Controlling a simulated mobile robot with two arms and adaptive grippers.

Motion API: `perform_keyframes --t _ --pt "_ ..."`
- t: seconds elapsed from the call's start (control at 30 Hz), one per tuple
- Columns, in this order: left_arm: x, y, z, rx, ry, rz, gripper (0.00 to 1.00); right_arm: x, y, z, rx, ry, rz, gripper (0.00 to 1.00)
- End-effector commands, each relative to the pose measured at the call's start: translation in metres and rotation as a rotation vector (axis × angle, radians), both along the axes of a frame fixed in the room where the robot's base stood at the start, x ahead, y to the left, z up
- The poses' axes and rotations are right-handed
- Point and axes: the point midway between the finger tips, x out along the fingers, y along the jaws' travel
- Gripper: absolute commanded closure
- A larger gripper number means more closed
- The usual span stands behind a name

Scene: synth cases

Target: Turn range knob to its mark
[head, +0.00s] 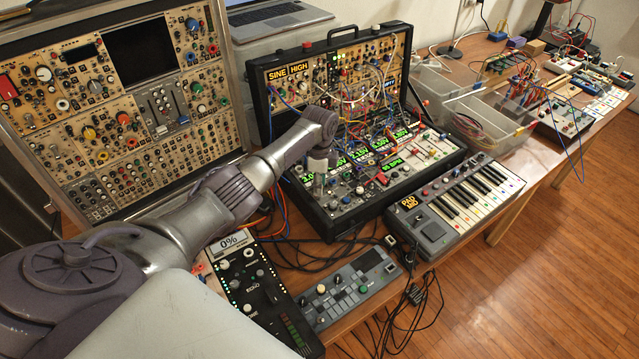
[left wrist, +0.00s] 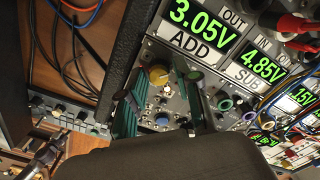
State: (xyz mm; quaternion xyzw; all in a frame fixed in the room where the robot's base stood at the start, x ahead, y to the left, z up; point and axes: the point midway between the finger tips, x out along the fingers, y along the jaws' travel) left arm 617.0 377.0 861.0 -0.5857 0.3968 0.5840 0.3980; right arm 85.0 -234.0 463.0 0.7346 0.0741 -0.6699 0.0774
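The open synth case (head: 345,212) stands on the table, with lit SINE (head: 276,76) and HIGH (head: 299,67) displays on its upright panel. My left gripper (head: 318,178) is over the left part of its lower panel. In the left wrist view my left gripper (left wrist: 158,103) is open, its green-padded fingers apart. A yellow knob (left wrist: 158,75) shows between and beyond the fingers, with a blue knob (left wrist: 162,119) nearby. Contact cannot be told. I cannot read which knob is labelled range, and I see no clear mark. The palm hides part of the panel.
Patch cables (head: 362,88) hang over the case's upright panel. A keyboard (head: 462,208) stands right of the case. A black mixer-like box (head: 254,290) and a grey controller (head: 350,285) lie in front. Loose black cables (head: 415,292) hang at the table edge.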

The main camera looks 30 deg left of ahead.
Motion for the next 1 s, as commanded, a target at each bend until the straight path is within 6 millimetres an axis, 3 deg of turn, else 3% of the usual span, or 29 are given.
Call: perform_keyframes --t 0.23,0.7,1.0 --pt "0.0 0.0 0.014 0.0 -0.001 -0.001 0.67 0.0 -0.004 0.0 -0.004 0.0 0.002 0.6" --pt "0.0 0.0 0.105 0.001 -0.002 -0.001 0.67 0.0 -0.001 0.0 -0.002 0.0 0.001 0.6" --pt "0.0 0.0 0.121 0.0 -0.001 0.0 0.67 0.0 -0.001 0.0 -0.001 0.0 0.0 0.6"
